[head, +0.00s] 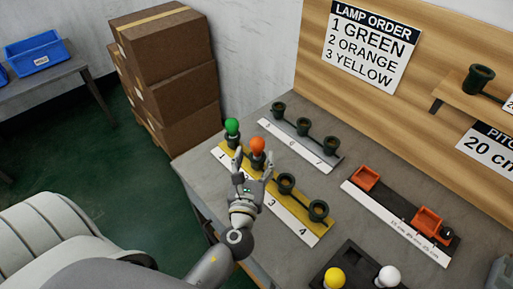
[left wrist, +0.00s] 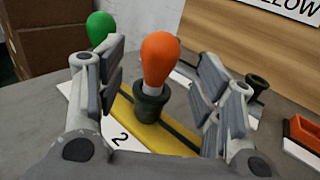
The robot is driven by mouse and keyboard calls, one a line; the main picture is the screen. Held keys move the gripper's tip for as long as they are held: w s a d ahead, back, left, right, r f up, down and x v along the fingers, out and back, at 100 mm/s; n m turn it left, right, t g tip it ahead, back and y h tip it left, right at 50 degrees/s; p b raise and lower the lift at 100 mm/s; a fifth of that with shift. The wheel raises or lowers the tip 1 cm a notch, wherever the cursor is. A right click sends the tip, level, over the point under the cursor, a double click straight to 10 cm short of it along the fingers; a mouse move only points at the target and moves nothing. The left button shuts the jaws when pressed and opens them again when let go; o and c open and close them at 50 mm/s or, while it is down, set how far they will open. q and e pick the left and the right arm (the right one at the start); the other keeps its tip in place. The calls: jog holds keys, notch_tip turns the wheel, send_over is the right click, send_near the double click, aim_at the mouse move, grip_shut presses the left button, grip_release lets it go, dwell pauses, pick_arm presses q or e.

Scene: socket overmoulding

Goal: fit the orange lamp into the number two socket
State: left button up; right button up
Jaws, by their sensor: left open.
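The orange lamp (head: 257,145) stands upright in the number two socket of the yellow strip (head: 270,184). In the left wrist view the orange lamp (left wrist: 159,60) sits in the dark socket (left wrist: 151,103) behind the label 2. My left gripper (head: 251,160) is open, with its fingers on either side of the lamp and socket; in the left wrist view the gripper (left wrist: 160,90) shows clear gaps to both. The green lamp (head: 232,126) stands in the number one socket. Sockets three (head: 286,183) and four (head: 318,210) are empty. My right gripper is out of view.
A second strip with several empty sockets (head: 304,126) lies behind. Orange bins (head: 427,221) stand to the right. A dark tray (head: 358,262) holds a yellow lamp (head: 334,278) and a white lamp (head: 388,275). The lamp order sign (head: 372,40) hangs on the wooden panel.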

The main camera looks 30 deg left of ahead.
pick_arm(q)
jog(key=v, duration=0.6)
jog(key=shift+s, duration=0.25)
jog(key=shift+d, duration=0.1)
